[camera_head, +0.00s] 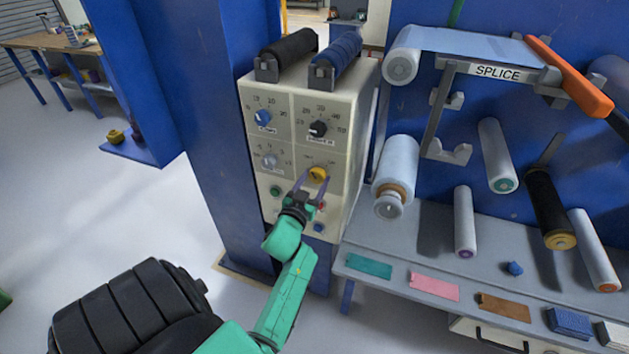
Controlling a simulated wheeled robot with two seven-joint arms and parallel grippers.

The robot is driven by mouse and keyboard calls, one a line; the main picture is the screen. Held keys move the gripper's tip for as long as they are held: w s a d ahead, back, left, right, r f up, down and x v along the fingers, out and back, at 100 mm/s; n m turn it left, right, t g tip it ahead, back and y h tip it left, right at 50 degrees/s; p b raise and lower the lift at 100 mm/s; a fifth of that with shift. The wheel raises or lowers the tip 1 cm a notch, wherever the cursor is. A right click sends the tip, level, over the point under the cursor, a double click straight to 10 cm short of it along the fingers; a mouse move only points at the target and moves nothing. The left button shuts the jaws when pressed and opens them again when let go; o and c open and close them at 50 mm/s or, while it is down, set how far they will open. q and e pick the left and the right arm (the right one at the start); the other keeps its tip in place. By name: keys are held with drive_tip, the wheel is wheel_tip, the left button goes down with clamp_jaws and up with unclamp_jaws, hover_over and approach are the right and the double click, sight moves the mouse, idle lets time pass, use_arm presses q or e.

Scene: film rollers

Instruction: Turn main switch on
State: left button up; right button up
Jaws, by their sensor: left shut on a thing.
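The control panel (289,104) is a cream box with several knobs and buttons on its front. The yellow knob (318,174) sits at its lower right; it looks like the main switch, but its label is too small to read. My left gripper (312,180), on a green arm, reaches up from below and is shut on the yellow knob, its fingers on either side. The knob's exact angle cannot be told. A blue knob (262,117), a black knob (318,129) and a grey knob (269,160) are also on the panel. My right gripper is not in view.
A green button (275,191) and a blue button (318,227) are low on the panel. A black roller (289,48) and a blue roller (337,54) lie on top. A splice station with film rollers and a grey shelf (420,250) stands close on the right.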

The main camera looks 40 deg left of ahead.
use_arm(q)
drive_tip(key=shift+m, duration=0.4)
drive_tip(key=m, duration=0.2)
drive_tip(key=shift+m+b, duration=0.35)
drive_tip(key=shift+m, duration=0.05)
drive_tip(key=m+b, duration=0.1)
drive_tip(key=m, duration=0.2)
drive_tip(key=shift+m, duration=0.3)
drive_tip(key=m+b, duration=0.1)
drive_tip(key=m, duration=0.3)
drive_tip(key=shift+r+m+b, duration=0.1)
drive_tip(key=shift+m+b, duration=0.25)
drive_tip(key=shift+m, duration=0.95)
drive_tip(key=shift+r, duration=0.1)
drive_tip(key=o, duration=1.2)
drive_tip(key=shift+w, duration=0.1)
drive_tip(key=shift+o, duration=0.9)
drive_tip(key=shift+w+a+f, duration=0.1)
drive_tip(key=shift+a+f, duration=0.05)
drive_tip(key=shift+f, duration=0.1)
